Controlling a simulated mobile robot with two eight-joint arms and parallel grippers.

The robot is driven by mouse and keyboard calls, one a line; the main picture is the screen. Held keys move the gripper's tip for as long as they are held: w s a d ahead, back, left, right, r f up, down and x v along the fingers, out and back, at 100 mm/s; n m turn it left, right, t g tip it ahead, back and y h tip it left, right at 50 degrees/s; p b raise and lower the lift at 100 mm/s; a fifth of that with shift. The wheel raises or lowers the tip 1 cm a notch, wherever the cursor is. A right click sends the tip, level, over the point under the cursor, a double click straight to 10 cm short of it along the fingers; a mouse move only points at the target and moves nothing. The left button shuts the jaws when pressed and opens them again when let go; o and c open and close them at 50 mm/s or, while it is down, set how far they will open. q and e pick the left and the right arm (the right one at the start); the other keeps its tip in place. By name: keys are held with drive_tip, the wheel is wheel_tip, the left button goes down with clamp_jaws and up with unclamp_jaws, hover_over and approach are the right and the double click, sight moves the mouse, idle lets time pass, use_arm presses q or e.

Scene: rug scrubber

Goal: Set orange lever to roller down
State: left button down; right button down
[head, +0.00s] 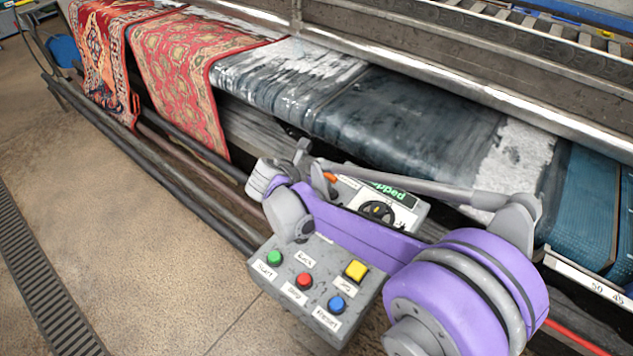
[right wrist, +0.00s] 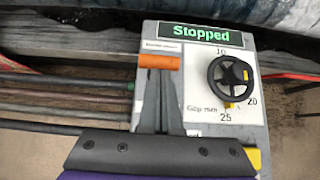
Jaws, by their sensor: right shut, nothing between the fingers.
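The orange lever (right wrist: 160,62) is a short horizontal bar on the upper left of a grey control panel in the right wrist view. In the head view only a small orange piece of it (head: 330,177) shows behind my arm. My right gripper (right wrist: 160,74) is shut and empty, its fingertips at the lower edge of the lever. I cannot tell whether they touch. In the head view the right gripper (head: 320,178) is partly hidden by its own arm. The label above the lever is too small to read. My left gripper is not in view.
The panel has a green "Stopped" display (right wrist: 203,33) and a black handwheel (right wrist: 231,82) beside a scale. A lower button box (head: 325,290) has green, red, blue and yellow buttons. Patterned rugs (head: 180,65) hang over the machine's belt. Floor at left is clear.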

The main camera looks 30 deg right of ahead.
drive_tip(key=w+d+r+g+y+p, duration=0.1)
drive_tip(key=w+d+g+y+p, duration=0.1)
drive_tip(key=d+y, duration=0.3)
drive_tip(key=shift+w+d+r+g+y, duration=0.15)
drive_tip(key=shift+w+d+g+y, duration=0.35)
drive_tip(key=shift+d, duration=0.9)
drive_tip(key=shift+w+d, duration=0.1)
drive_tip(key=shift+w, duration=0.1)
